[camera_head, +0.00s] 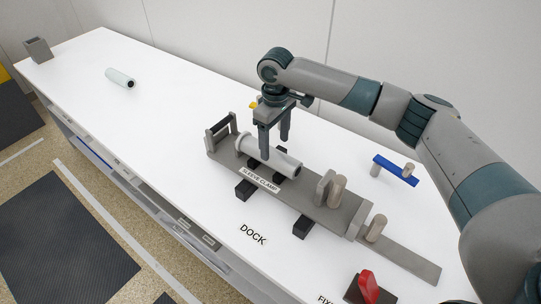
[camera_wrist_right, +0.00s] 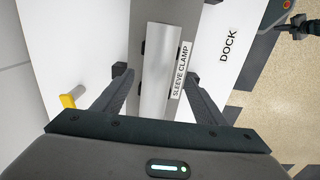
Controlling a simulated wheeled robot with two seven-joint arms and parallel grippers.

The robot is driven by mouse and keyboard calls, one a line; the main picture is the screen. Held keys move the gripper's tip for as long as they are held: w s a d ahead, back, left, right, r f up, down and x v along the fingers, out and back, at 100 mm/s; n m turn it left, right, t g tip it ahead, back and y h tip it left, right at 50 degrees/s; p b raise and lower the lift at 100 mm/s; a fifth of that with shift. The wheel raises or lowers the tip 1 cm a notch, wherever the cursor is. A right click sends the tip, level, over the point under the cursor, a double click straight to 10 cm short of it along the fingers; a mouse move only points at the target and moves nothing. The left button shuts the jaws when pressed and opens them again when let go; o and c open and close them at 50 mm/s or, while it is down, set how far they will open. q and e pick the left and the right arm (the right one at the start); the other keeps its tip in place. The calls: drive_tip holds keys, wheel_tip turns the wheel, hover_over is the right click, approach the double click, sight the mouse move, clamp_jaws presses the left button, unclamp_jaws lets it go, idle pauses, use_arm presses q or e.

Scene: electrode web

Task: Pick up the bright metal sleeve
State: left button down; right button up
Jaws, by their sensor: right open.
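The bright metal sleeve (camera_head: 270,156) is a smooth silver-grey cylinder lying in the fixture labelled SLEEVE CLAMP (camera_head: 318,212). In the right wrist view the sleeve (camera_wrist_right: 160,68) runs lengthwise between the two fingers. My right gripper (camera_head: 275,148) is open and pointing down at the sleeve, with one finger on either side of it. It also shows in the right wrist view (camera_wrist_right: 156,74), with gaps between fingers and sleeve. I cannot tell how low the fingertips reach. My left gripper is not in view.
A blue bar (camera_head: 396,170) with posts lies right of the clamp. A red part (camera_head: 368,286) stands at the front. The table between pale cylinder and clamp is clear.

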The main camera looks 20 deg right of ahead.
sight(275, 153)
drive_tip(key=shift+f+p, duration=0.45)
wheel_tip(275, 153, down, 3)
drive_tip(key=shift+w+d+f+p, duration=0.1)
drive_tip(key=shift+p, duration=0.65)
drive_tip(key=shift+f, duration=0.55)
drive_tip(key=c, duration=1.1)
